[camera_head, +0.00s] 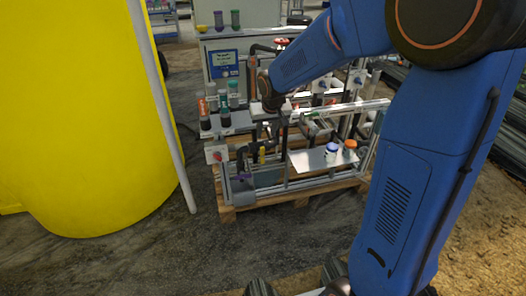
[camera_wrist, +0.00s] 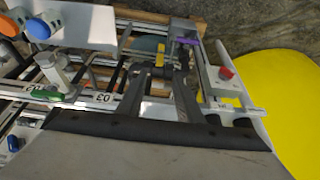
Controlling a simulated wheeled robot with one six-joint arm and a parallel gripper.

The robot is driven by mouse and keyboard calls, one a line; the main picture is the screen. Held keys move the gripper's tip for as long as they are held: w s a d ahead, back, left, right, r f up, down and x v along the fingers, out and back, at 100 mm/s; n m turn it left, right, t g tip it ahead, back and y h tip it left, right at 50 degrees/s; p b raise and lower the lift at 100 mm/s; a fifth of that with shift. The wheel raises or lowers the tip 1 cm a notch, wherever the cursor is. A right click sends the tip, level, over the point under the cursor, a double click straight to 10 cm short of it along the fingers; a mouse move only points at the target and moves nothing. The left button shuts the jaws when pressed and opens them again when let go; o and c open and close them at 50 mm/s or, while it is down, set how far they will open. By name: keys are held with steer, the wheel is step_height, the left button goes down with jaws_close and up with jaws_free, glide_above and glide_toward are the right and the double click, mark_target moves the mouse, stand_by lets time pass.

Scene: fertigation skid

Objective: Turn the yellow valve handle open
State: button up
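The yellow valve handle (camera_wrist: 159,53) shows in the wrist view just beyond my fingertips. It also shows low on the front of the skid in the head view (camera_head: 262,155). My gripper (camera_wrist: 160,72) is open, with its two dark fingers apart and the gap between them in line with the handle. I see nothing held between the fingers. Whether a finger touches the handle cannot be told. In the head view my arm reaches down over the skid from the right, and the fingertips are hard to make out.
A purple handle (camera_wrist: 188,41) and a red knob (camera_wrist: 226,73) sit close to the right of the yellow handle. A green handle (camera_wrist: 47,150) is at lower left. A metal shelf (camera_head: 310,164) holds blue-capped and orange-capped bottles. A big yellow tank (camera_head: 80,110) stands left.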

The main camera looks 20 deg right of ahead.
mark_target(263, 149)
steer(key=x, duration=1.6)
steer(key=shift+f, duration=0.25)
jaws_close()
